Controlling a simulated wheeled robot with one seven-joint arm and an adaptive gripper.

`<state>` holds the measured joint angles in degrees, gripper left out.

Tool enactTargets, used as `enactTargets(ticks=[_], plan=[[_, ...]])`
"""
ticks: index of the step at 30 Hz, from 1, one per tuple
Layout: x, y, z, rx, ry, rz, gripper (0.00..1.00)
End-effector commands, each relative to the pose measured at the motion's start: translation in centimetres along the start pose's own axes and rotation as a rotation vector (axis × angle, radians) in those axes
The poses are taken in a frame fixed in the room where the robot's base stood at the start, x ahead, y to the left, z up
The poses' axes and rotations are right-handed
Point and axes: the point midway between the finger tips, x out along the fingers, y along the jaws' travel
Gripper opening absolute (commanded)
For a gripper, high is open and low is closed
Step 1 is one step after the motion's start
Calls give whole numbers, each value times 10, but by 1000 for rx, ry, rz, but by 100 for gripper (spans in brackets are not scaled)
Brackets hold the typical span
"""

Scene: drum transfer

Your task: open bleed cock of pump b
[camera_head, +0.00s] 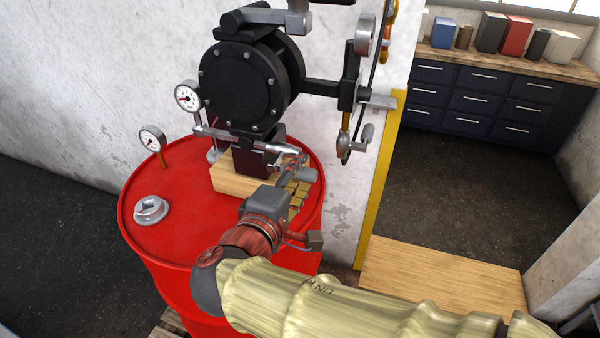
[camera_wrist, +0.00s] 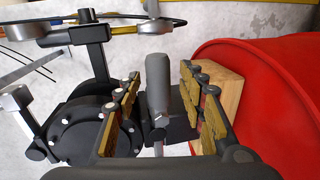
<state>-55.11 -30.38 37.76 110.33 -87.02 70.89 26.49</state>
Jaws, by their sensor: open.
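A black round-faced pump (camera_head: 243,85) stands on a wooden block (camera_head: 236,178) on top of a red drum (camera_head: 190,240). No label tells me whether it is pump b. A small grey lever handle (camera_wrist: 158,82), apparently the bleed cock's, sticks out low beside the pump. My gripper (camera_head: 298,182) is beside the pump's base above the drum's right side. In the wrist view my gripper (camera_wrist: 161,76) is open, with its brass-padded fingers on either side of the grey handle. I see gaps on both sides, so it does not look gripped.
Two dial gauges (camera_head: 187,97) (camera_head: 151,139) and a grey bung cap (camera_head: 151,210) are at the drum's left. A pipe with a crank handle (camera_head: 345,145) rises at the right by the wall. Open floor (camera_head: 450,190) lies further right.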

Motion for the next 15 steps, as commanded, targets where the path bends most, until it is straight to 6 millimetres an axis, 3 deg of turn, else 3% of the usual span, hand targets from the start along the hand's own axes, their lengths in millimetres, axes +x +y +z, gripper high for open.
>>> enactTargets(ticks=[15], plan=[[-86, 0, -1, 0, 5, 0, 40]])
